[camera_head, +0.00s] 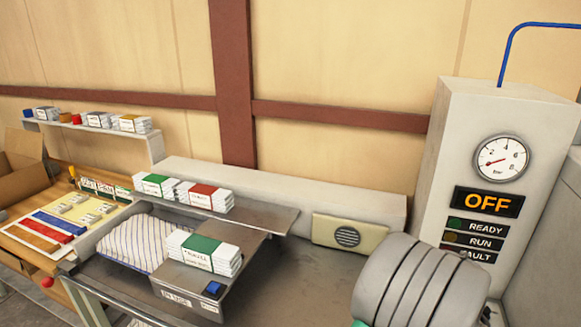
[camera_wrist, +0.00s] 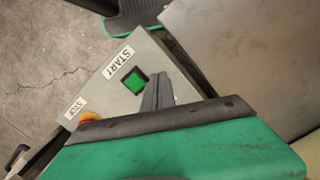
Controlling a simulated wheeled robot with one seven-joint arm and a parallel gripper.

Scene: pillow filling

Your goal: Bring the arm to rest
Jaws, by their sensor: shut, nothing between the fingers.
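My gripper (camera_wrist: 158,90) shows in the wrist view as narrow grey fingers, closed together with nothing held. Its green and black housing fills the lower part of that view. The fingertips are close beside a green button (camera_wrist: 135,82) under a START label on a grey control box (camera_wrist: 112,62). I cannot tell whether they touch the box. In the head view my grey ridged arm covers the lower right, and the fingers are hidden there.
A red-yellow stop button (camera_wrist: 90,117) is on the same box. A machine cabinet (camera_head: 465,110) with a gauge reads OFF. A striped pillow (camera_head: 135,240) lies on the left, beside stacked packs (camera_head: 208,250). A cardboard box (camera_head: 22,165) stands at far left.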

